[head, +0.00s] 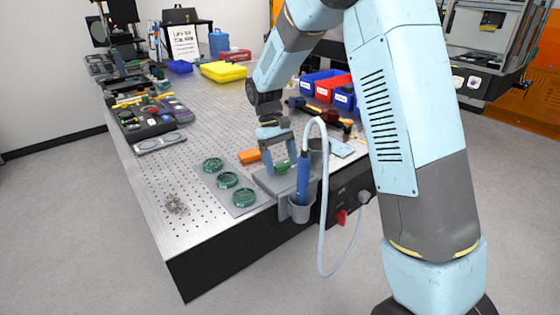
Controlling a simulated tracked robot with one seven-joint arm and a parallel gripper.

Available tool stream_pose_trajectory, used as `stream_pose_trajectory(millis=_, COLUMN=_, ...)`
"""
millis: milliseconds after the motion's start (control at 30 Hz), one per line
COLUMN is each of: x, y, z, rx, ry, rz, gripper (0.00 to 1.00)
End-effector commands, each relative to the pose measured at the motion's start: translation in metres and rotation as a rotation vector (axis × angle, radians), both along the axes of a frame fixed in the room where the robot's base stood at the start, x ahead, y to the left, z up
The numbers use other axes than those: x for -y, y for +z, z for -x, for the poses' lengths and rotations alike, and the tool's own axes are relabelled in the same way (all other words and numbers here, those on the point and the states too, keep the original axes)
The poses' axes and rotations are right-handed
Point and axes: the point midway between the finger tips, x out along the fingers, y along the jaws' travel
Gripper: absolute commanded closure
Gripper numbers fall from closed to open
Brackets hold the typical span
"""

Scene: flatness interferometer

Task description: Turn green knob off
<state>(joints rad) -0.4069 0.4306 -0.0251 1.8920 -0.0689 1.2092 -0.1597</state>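A small green piece (283,168), which may be the green knob, sits on a grey unit (268,184) at the table's front edge. My gripper (279,166) points down just above it, with its two fingers apart. The green piece shows between and below the fingers, nearer the right one. I cannot tell whether either finger touches it. Its turned position is too small to read.
A blue-handled tool (303,178) stands in a grey holder (301,210) right of my gripper, with a pale hose (322,250) looping down. A red knob (342,218) is on the black front panel. Green round dishes (228,180) lie to the left on a grey plate.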

Motion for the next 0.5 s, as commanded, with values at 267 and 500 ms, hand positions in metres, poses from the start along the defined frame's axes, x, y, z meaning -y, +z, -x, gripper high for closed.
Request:
stream_pose_trajectory(millis=267, x=0.000, y=0.001, z=-0.001, rx=0.003, ry=0.001, rz=-0.001, gripper=0.15)
stream_pose_trajectory(millis=500, x=-0.005, y=0.020, z=-0.008, rx=0.006, ry=0.000, rz=-0.003, gripper=0.15)
